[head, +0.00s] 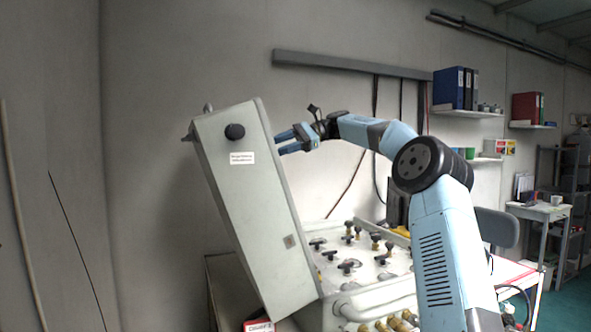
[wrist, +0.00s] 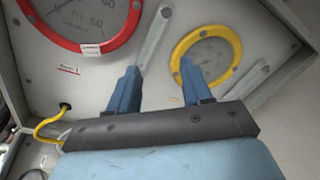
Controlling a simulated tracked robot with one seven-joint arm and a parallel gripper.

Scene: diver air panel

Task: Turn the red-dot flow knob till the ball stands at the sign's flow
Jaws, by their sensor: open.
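My gripper (head: 284,141) is open and empty, in front of the face of a tall grey tilted panel case (head: 250,215); the face is turned away in the head view. In the wrist view my two blue fingers (wrist: 160,72) stand apart before the panel face, one near a yellow-ringed gauge (wrist: 237,52). A slim pale upright strip (wrist: 155,37) lies between this gauge and a red-ringed gauge (wrist: 77,46). A second strip (wrist: 247,80) is at the right. I cannot tell whether either is a flow tube. I cannot make out the red-dot knob, the ball or the sign's flow figure.
A sloped white board (head: 375,268) with several dark-handled valves and brass fittings lies below my gripper. A yellow hose (wrist: 48,124) enters the panel face at the left in the wrist view. A black round knob (head: 235,131) sits on the case's side. Wall shelves are at the right.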

